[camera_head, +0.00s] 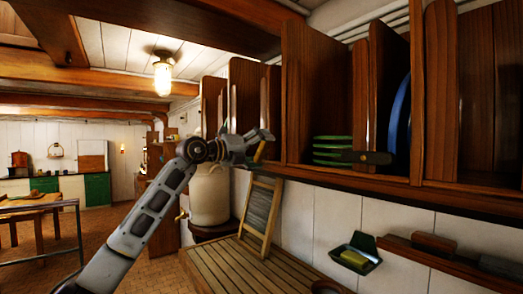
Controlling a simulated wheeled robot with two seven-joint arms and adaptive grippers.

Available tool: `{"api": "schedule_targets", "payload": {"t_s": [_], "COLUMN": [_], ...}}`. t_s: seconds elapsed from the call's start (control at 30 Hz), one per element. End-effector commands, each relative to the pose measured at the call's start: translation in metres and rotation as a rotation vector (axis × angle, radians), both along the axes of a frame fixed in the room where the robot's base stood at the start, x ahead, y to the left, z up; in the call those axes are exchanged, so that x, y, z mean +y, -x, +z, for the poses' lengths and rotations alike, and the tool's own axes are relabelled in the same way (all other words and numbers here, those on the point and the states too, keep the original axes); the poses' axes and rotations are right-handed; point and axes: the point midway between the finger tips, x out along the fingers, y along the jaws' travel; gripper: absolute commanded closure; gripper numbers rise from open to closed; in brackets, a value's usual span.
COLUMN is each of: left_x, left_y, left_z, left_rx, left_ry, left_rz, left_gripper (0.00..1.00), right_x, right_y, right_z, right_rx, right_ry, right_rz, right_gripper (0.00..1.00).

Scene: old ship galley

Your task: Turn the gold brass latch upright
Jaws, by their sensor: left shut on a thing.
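The gold brass latch (259,152) shows as a small yellowish bar on the lower front edge of the wooden wall cupboard. It hangs downward, slightly tilted, and its upper part is hidden by the gripper. My left gripper (264,138) reaches in from the left at the latch's top end and is shut on it. My right gripper is not in view.
Below are a slatted wooden counter (230,272), a cream container (209,197), a leaning framed board (261,214) and a soap dish (355,257).

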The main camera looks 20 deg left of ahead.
Motion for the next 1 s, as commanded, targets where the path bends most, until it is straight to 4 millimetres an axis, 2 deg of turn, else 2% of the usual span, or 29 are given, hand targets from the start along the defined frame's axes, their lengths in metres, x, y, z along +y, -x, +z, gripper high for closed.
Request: {"api": "schedule_targets", "payload": {"t_s": [0.6,1.0], "left_x": [0.0020,0.0020], "left_y": [-0.0009,-0.0009], "left_z": [-0.0019,-0.0030], "left_rx": [0.288,0.390], "left_ry": [0.372,0.503], "left_rz": [0.003,0.001], "left_gripper": [0.35,0.35], "right_x": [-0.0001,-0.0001], "right_y": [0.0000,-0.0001], "right_z": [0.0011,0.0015], "right_rx": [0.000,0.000], "right_ry": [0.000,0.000], "right_rz": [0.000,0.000], "right_gripper": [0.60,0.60]}}
